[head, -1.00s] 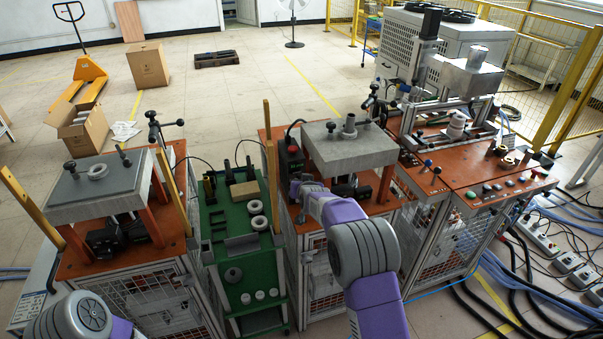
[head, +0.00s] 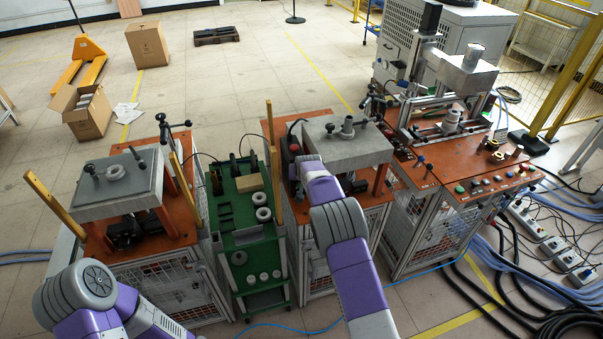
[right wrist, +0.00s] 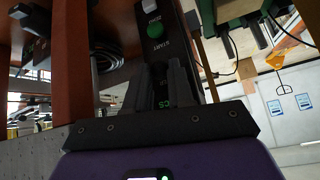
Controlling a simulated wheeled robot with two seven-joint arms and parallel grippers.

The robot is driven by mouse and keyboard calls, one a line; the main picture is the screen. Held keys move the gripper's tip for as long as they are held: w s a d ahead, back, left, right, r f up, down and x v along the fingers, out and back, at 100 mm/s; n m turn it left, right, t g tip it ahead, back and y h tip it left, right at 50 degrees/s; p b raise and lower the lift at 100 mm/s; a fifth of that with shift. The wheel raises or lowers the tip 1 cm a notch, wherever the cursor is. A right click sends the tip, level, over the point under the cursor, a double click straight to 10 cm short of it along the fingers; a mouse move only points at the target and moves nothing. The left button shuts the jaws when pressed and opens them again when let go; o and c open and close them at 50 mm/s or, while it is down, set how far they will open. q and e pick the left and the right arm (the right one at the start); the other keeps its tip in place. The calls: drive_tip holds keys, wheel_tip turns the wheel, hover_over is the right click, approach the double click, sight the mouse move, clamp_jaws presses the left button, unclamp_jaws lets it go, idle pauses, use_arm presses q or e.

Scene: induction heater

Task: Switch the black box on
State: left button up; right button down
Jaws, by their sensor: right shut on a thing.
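The black box (head: 287,158) stands upright at the left edge of the middle orange-topped station in the head view, with a red button on top. In the right wrist view the black box (right wrist: 150,14) shows a green round button (right wrist: 155,30), a white button above it and the word START. My right gripper (right wrist: 168,72) is in front of its face, below the green button, with its fingers close together on a small part of the box. That part is hidden between the fingers. In the head view my wrist hides this gripper. My left gripper is out of view; only its arm shows.
A grey plate (head: 352,152) on orange posts is right of the black box. A green cart (head: 233,237) with white rings stands to the left. A wooden post (head: 269,122) rises close beside the box. Another pressed-plate station (head: 118,184) is farther left.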

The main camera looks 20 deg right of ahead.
idle(0.3)
drive_tip(key=c, duration=1)
unclamp_jaws()
drive_tip(key=shift+v, duration=3.8)
drive_tip(key=shift+w, duration=0.1)
